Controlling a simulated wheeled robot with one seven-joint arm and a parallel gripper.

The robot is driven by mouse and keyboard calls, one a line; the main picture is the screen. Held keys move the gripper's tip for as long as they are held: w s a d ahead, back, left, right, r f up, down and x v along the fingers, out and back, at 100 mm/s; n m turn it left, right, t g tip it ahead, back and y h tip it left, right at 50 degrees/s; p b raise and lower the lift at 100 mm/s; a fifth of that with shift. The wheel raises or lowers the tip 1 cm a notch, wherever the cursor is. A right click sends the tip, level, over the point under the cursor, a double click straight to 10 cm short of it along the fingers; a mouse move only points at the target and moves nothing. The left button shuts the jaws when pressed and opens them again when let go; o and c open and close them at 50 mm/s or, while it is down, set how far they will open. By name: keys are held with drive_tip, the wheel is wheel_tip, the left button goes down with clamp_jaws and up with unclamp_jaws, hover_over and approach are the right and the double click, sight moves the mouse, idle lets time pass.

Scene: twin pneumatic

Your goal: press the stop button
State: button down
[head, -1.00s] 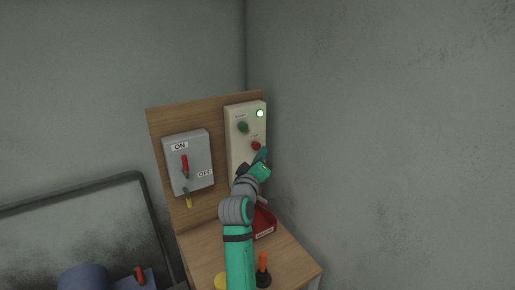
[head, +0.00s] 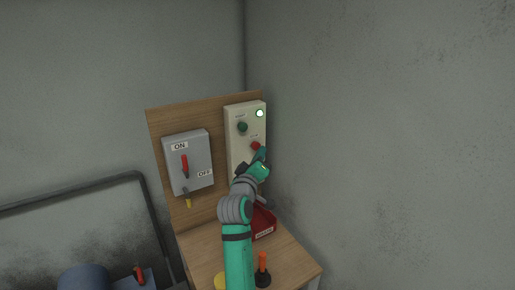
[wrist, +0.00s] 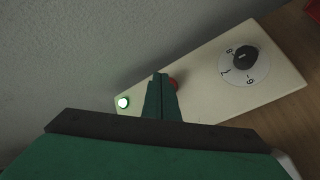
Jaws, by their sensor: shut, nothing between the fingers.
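The red stop button (head: 255,146) sits on the cream control box (head: 236,115), below the green start button (head: 242,127). A green lamp (head: 260,113) at the box's top right is lit, and it glows in the wrist view too (wrist: 123,102). My gripper (head: 262,151) is shut and empty, its fingertips at the stop button's lower right in the head view. In the wrist view the closed fingers (wrist: 160,80) cover part of the red button (wrist: 174,83). I cannot tell whether they touch it. The start button is hidden there.
A numbered dial (wrist: 245,57) is on the same box. A grey switch box (head: 200,152) with a red lever stands to the left on the wooden board (head: 158,123). A red padlock-like item (head: 264,225) and an orange-handled thing (head: 263,264) are on the bench. A wall is close on the right.

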drive_tip(key=shift+w+a, duration=0.25)
drive_tip(key=shift+a, duration=0.05)
drive_tip(key=shift+w+a, duration=0.2)
drive_tip(key=shift+w, duration=0.2)
idle(0.6)
drive_tip(key=shift+s+d, duration=0.15)
drive_tip(key=shift+s, duration=0.05)
drive_tip(key=shift+s+d, duration=0.6)
idle(0.3)
drive_tip(key=shift+s+d, duration=0.7)
drive_tip(key=shift+s, duration=0.3)
drive_tip(key=shift+s+d, duration=0.65)
drive_tip(key=shift+s, duration=0.3)
